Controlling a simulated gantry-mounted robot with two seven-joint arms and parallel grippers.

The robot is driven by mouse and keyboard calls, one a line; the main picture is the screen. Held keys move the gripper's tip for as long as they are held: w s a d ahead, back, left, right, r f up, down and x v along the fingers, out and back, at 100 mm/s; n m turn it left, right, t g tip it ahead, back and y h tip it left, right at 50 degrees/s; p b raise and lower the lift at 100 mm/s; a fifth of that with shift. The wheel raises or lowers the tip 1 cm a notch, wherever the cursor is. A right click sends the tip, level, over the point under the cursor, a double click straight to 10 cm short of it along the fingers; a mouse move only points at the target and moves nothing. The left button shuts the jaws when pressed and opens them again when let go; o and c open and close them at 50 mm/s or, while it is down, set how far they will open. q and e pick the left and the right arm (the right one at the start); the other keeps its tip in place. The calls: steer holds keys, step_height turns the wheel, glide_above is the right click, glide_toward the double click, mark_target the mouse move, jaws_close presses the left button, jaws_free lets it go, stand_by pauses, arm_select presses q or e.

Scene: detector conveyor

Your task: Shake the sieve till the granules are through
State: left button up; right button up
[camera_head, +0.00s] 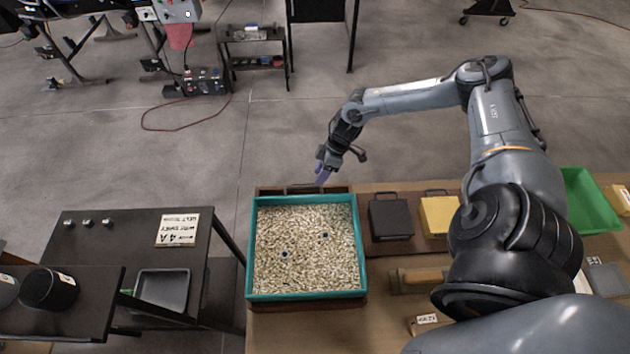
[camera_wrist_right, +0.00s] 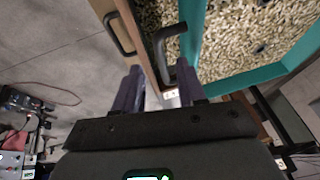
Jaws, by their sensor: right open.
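Two small dark bits show among the granules. A dark handle (camera_head: 303,187) runs along its far side. In the right wrist view, a dark bar handle (camera_wrist_right: 166,55) reaches between the open fingers (camera_wrist_right: 158,90) without being clamped. The sieve's teal wall (camera_wrist_right: 255,77) is close beside them. My left gripper is not in view.
A black case (camera_head: 390,218) and a yellow case (camera_head: 438,215) stand right of the sieve. A green tray (camera_head: 582,205) lies farther right. A dark side table (camera_head: 125,245) with a sign stands left. Open floor lies beyond the bench.

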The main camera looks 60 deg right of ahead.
mark_target(313, 187)
steer(key=shift+x, duration=2.25)
jaws_close()
